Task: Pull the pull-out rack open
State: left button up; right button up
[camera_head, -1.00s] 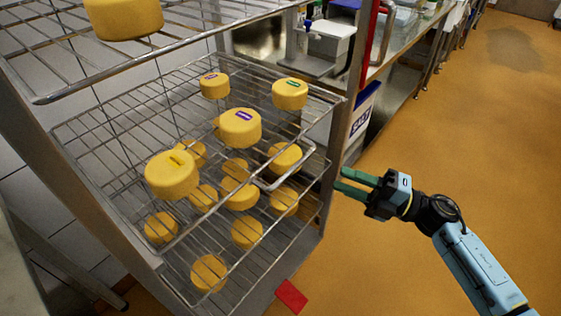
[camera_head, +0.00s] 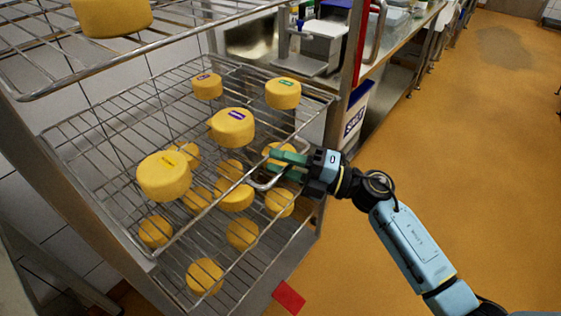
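The pull-out rack (camera_head: 203,212) is a metal wire shelf inside the tall rack frame, with yellow cheeses on it. A looped metal handle (camera_head: 264,187) sits on its front edge, toward the right. My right gripper (camera_head: 276,163) has green fingers that point left at the handle. The fingers are apart, one above the other, with a gap between them. The fingertips overlap the handle in the picture; I cannot tell whether they touch it or reach around it. The fingers hide part of the handle and a cheese behind. My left gripper is not in view.
Cheeses (camera_head: 164,176) stand on this shelf, and several more show through the wires on a lower level. An upper shelf (camera_head: 60,83) holds another cheese. The rack's right post (camera_head: 345,85) stands close to my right gripper. The orange floor at right is open.

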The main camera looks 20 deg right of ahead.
jog(key=shift+w+a, duration=0.1)
jog(key=shift+a, duration=0.05)
jog(key=shift+c, duration=0.2)
grip_shut()
jog(key=shift+r, duration=0.1)
